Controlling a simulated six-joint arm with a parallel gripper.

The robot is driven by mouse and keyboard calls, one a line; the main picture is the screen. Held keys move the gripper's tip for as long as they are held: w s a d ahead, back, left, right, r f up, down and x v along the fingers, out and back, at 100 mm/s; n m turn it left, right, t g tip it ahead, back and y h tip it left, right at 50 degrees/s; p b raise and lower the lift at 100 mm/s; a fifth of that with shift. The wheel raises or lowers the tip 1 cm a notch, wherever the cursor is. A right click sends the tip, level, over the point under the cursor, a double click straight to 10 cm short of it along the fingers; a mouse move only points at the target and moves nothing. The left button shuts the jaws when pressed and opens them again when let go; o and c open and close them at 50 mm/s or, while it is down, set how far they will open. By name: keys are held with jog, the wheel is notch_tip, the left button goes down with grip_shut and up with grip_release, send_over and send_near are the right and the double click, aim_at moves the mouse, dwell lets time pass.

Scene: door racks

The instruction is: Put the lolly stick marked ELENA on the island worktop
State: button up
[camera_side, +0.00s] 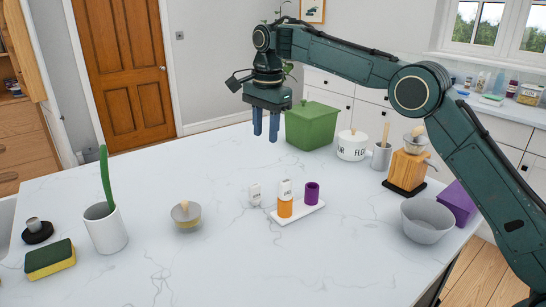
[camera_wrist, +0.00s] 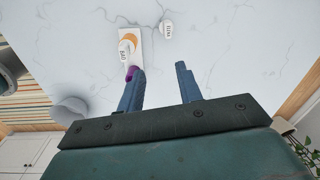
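A white lolly stick (camera_side: 254,194) is on the marble worktop (camera_side: 330,262), just left of a white tray (camera_side: 307,216). Its lettering in the wrist view (camera_wrist: 167,28) looks like ELENA but is small. An orange cup (camera_side: 285,207) on the tray holds another white stick (camera_side: 285,187) with a different short name that I cannot read surely. A purple cup (camera_side: 312,194) beside it looks empty; my finger partly hides it in the wrist view (camera_wrist: 132,71). My gripper (camera_side: 266,138) is open and empty, pointing down, high above the worktop behind the tray.
A green bin (camera_side: 313,127), flour pot (camera_side: 352,146), grey utensil pot (camera_side: 381,157) and wooden coffee stand (camera_side: 407,170) line the back right. A grey bowl (camera_side: 427,222) is right, a small bowl (camera_side: 186,218) left. The front middle is clear.

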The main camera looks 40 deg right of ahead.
jog(key=s+d+r+n+t, duration=0.1)
jog(key=s+d+r+n, duration=0.3)
jog(key=s, duration=0.6)
jog(key=s+d+r+n+t, duration=0.15)
jog(key=s+r+n, duration=0.3)
jog(key=s, duration=0.45)
jog(key=s+d+f+n+t, duration=0.1)
jog(key=s+f+n, duration=0.2)
jog(key=s, duration=0.8)
jog(key=s+d+f+n+t, duration=0.1)
jog(key=s+f+n, duration=0.3)
jog(key=s, duration=0.7)
notch_tip(320, 180, down, 2)
jog(key=shift+s+d+f, duration=0.15)
jog(key=shift+s+d, duration=0.05)
jog(key=shift+d, duration=0.4)
